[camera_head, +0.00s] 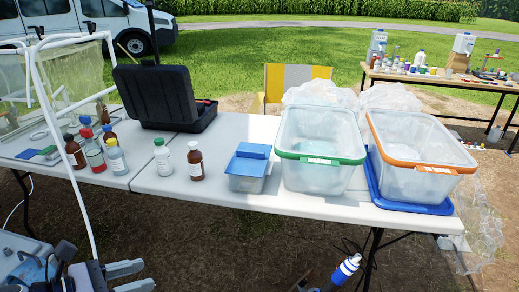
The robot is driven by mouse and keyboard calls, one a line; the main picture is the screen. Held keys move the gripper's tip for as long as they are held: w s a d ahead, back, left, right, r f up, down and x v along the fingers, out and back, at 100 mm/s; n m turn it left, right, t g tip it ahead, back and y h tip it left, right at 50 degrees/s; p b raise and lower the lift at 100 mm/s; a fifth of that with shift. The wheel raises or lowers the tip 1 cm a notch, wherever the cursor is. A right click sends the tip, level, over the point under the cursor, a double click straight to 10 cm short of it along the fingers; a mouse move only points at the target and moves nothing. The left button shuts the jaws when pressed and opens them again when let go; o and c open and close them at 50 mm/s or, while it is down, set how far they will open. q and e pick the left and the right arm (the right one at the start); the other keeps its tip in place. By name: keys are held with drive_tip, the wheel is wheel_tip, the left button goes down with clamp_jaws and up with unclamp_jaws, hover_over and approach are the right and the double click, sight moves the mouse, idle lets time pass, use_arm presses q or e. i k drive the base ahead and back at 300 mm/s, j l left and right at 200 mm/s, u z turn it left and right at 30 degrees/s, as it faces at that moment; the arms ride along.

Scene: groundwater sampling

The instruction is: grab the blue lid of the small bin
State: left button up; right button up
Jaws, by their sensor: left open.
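The small bin (246,184) is a low, clear greyish container standing on the white table, left of the green-rimmed bin. Its blue lid (250,163) lies on top of it, with a raised back part and a lower front part; whether it is fully seated I cannot tell. My left gripper (138,277) is at the bottom left, in front of and below the table edge. Its two grey fingers point right, apart and empty, well away from the lid. My right gripper does not show clearly.
A green-rimmed bin (320,158) stands right of the small bin, and an orange-rimmed bin (422,165) on a blue lid (410,205). Several bottles (194,160) and an open black case (160,98) are to the left. A white pipe frame (73,180) rises near my left arm.

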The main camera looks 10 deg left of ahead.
sight(250, 160)
drive_tip(key=i+j+z, duration=0.35)
drive_tip(key=j, duration=0.25)
drive_tip(key=i+j+z, duration=0.15)
drive_tip(key=i+j, duration=0.15)
drive_tip(key=i+j+z, duration=0.15)
drive_tip(key=j, duration=0.25)
drive_tip(key=i+j+z, duration=0.2)
drive_tip(key=j, duration=0.2)
drive_tip(key=i+j+z, duration=0.15)
drive_tip(key=j, duration=0.25)
drive_tip(key=k+j+z, duration=0.1)
drive_tip(key=j+z, duration=0.3)
drive_tip(key=j, duration=0.15)
drive_tip(key=l+z, duration=0.35)
drive_tip(key=i+j, duration=0.05)
drive_tip(key=j, duration=0.1)
